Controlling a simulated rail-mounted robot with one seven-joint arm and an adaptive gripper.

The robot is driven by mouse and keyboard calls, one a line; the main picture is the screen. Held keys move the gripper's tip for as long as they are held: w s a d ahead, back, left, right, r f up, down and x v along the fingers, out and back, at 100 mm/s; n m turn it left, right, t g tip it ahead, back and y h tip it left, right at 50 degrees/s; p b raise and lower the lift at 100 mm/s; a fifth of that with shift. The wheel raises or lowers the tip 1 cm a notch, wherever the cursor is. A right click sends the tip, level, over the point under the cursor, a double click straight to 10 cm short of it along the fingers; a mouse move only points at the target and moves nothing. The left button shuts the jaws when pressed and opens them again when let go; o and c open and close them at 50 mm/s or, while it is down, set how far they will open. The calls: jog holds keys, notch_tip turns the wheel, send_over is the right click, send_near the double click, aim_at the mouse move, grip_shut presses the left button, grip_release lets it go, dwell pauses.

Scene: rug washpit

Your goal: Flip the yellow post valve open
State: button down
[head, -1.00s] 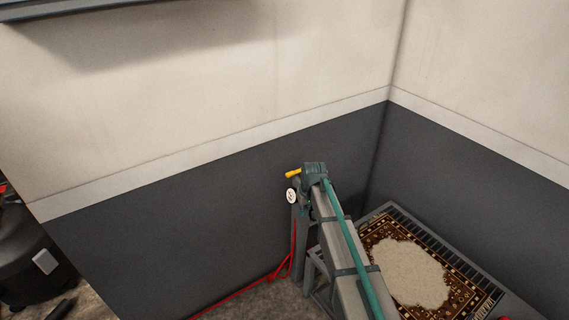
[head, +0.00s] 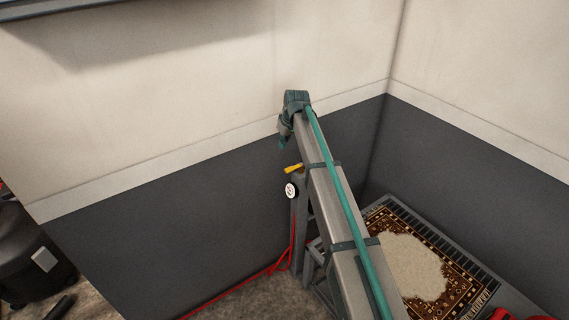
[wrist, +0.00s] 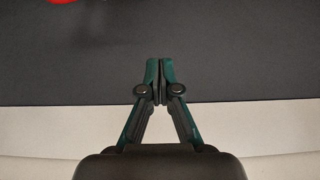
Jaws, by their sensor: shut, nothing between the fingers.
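The yellow valve handle (head: 293,168) sticks out to the left near the top of a grey post (head: 298,215) in the head view. Its right end is hidden behind my arm. My gripper (head: 283,143) hangs above the handle, apart from it in the picture, against the wall. In the wrist view my gripper (wrist: 160,68) is shut, with its green fingertips together and nothing between them. The valve cannot be made out in the wrist view.
A round white gauge (head: 291,190) sits on the post below the handle. A red hose (head: 293,245) runs down to the floor. A patterned rug (head: 450,283) lies on a grate at right. A black machine (head: 32,260) stands at left. The dark wall (head: 180,220) is behind.

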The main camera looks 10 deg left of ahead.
aim_at(294, 167)
jog(key=p+x, duration=0.3)
jog(key=x, duration=0.7)
jog(key=s+d+p, duration=0.2)
jog(key=s, duration=0.1)
jog(key=shift+d, duration=0.3)
jog(key=shift+s, duration=0.1)
